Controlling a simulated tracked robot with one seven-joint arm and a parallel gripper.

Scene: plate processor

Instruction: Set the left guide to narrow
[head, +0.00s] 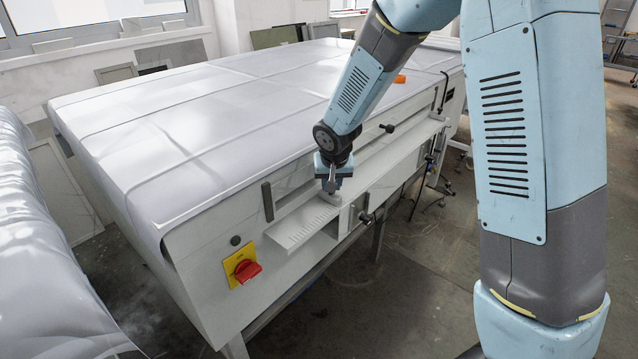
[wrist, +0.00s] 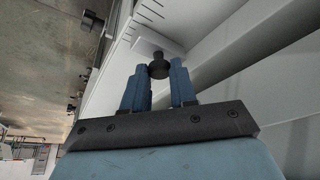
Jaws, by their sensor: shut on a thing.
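My gripper (head: 331,188) reaches down to the front infeed shelf (head: 292,236) of the white plate processor. In the wrist view its two blue fingers (wrist: 159,76) stand on either side of a dark round knob (wrist: 158,66) and are shut on it. The knob belongs to the left guide, a pale block (wrist: 148,45) on the shelf. In the head view the guide (head: 331,198) shows just under the fingertips, and its knob is mostly hidden by them. Scale marks run along the shelf. Which mark the guide sits at cannot be read.
Another dark knob (head: 387,128) stands farther right along the shelf. A red rotary switch (head: 247,270) on a yellow plate is on the front panel, left of the shelf. Dark levers (head: 366,217) stick out below the shelf. The floor in front is open.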

